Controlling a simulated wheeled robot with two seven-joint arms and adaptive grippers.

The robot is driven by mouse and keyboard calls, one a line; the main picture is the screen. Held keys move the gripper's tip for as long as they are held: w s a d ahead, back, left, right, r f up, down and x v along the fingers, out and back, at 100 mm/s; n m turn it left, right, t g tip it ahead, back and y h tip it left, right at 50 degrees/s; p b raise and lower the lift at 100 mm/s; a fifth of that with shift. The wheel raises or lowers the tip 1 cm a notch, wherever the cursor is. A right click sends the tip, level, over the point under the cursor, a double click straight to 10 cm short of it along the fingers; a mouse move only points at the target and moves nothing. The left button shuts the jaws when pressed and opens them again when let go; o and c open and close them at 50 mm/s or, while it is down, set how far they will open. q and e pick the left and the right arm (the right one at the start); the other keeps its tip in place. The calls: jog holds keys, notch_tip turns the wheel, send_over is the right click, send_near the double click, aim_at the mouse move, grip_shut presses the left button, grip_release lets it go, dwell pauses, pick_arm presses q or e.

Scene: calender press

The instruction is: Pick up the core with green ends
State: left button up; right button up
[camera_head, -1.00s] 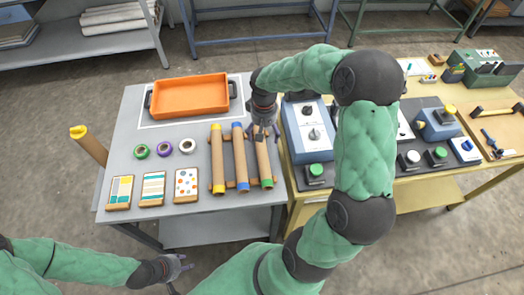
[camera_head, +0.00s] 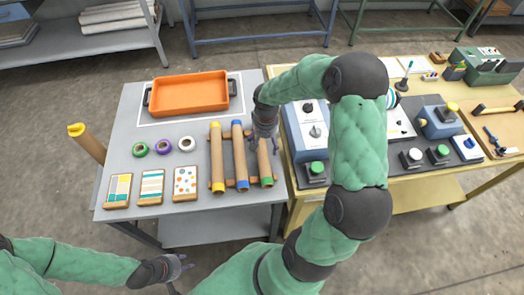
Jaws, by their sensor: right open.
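The core with green ends (camera_head: 265,164) is a brown tube lying at the right of a wooden rack on the grey table. Its near green end (camera_head: 267,182) shows; its far end is hidden behind my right gripper. My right gripper (camera_head: 264,145) points down over the upper part of this core, with its fingers open around or just above it; I cannot tell whether they touch it. To its left lie a blue-ended core (camera_head: 241,160) and a yellow-ended core (camera_head: 217,160). My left gripper (camera_head: 184,264) is near the bottom, off the table; its jaw state is unclear.
An orange tray (camera_head: 190,95) is at the table's back. Several tape rolls and patterned cards (camera_head: 152,186) lie left of the rack. A blue-grey machine (camera_head: 309,130) stands close right of the green-ended core. A yellow-topped roll (camera_head: 88,142) stands at the left.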

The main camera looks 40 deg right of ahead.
aim_at(265, 148)
jog(key=f, duration=0.2)
jog(key=f+b, duration=0.1)
jog(key=f, duration=0.1)
jog(key=shift+s+a, duration=0.1)
jog(key=shift+a, duration=0.2)
jog(key=c, duration=1.3)
jog(key=shift+r, duration=0.1)
